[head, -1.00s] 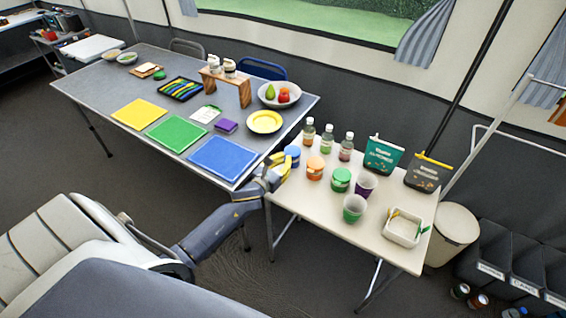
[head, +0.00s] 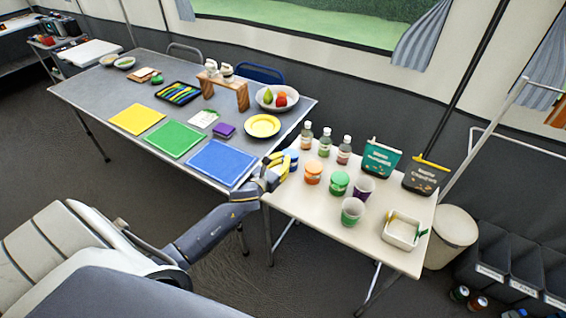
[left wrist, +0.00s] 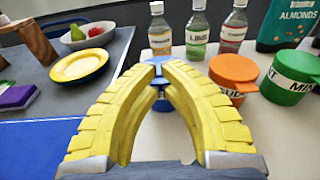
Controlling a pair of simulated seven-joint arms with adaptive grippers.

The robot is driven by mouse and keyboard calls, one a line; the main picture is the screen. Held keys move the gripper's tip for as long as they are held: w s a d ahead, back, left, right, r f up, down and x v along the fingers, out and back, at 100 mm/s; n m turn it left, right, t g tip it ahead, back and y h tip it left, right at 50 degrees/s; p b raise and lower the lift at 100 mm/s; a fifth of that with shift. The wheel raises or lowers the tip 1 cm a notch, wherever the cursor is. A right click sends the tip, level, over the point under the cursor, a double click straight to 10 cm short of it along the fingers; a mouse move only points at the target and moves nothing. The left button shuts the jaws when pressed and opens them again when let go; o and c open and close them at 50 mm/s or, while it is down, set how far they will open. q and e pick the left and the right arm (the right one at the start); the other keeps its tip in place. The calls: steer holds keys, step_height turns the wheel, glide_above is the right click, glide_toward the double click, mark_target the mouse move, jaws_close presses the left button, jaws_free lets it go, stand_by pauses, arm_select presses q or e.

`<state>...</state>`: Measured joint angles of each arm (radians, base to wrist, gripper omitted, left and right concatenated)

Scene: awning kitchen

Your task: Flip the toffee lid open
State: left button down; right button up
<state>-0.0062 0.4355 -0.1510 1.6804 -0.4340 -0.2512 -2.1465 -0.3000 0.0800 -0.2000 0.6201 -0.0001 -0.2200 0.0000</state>
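A jar with a blue lid (head: 291,158) stands at the left edge of the white table. It also shows in the left wrist view as a blue part (left wrist: 158,62), mostly hidden behind my fingers; its label cannot be read, so I cannot confirm it is the toffee. My left gripper (head: 279,160) is at this jar, with its yellow fingers converging on it. In the left wrist view its fingertips (left wrist: 158,70) are close together with blue between them; whether they touch or pinch the lid is unclear. My right gripper is not in view.
An orange-lidded jar (head: 313,168) and a green-lidded jar (head: 338,180) stand to the right. Several bottles (head: 325,140) are behind. A grey table with a yellow plate (head: 262,126) lies left.

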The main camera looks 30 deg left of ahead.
arm_select(q)
steer(key=shift+r, duration=0.55)
steer(key=shift+w+r, duration=0.6)
steer(key=shift+w, duration=0.2)
steer(key=shift+w+r, duration=0.45)
steer(key=shift+w, duration=0.25)
steer(key=shift+w+r, duration=0.4)
steer(key=shift+w, duration=0.55)
steer(key=shift+w+r, duration=0.25)
steer(key=shift+w, duration=0.55)
steer(key=shift+s, duration=0.1)
stand_by(0.4)
